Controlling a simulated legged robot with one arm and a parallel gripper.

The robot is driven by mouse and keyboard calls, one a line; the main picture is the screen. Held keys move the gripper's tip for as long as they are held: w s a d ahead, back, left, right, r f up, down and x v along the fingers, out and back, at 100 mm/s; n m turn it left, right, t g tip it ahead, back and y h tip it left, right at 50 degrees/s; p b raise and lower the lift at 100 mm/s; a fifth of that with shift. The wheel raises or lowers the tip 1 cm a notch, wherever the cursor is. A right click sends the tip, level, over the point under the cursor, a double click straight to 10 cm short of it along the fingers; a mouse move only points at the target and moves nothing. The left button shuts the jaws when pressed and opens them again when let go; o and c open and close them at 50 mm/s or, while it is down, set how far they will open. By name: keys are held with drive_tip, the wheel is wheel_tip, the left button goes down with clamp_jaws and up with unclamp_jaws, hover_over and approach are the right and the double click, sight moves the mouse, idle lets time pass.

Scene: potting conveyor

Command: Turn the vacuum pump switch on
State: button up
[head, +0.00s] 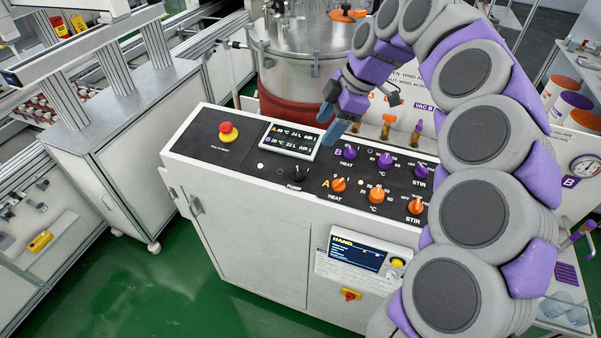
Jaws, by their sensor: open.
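A small black knob (298,173) with the label PUMP below it sits on the dark top panel (215,150) of the white control cabinet, left of the orange and purple knobs. Which way its pointer is turned is too small to tell. My gripper (329,124) is open and empty. In the picture it appears above and right of the PUMP knob, near the right edge of the small display. It is apart from the knob; its exact height over the panel cannot be told.
A red emergency button (228,131) and a display (290,140) lie left of my gripper. Purple (385,160) and orange knobs (376,195) stand to the right. Behind is a steel vessel (300,65) with valves beside it. A HAND panel (358,255) is on the cabinet front.

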drive_tip(key=w+d, duration=0.1)
drive_tip(key=b, duration=0.2)
approach(299, 172)
drive_tip(key=shift+n, duration=0.3)
drive_tip(key=b+x, duration=0.1)
drive_tip(key=x, duration=0.6)
drive_tip(key=shift+w+f, duration=0.1)
drive_tip(key=shift+f, duration=0.35)
drive_tip(key=shift+a+f, duration=0.45)
drive_tip(key=shift+a, duration=0.15)
drive_tip(key=shift+d, duration=0.25)
drive_tip(key=c, duration=1)
drive_tip(key=shift+c, duration=0.2)
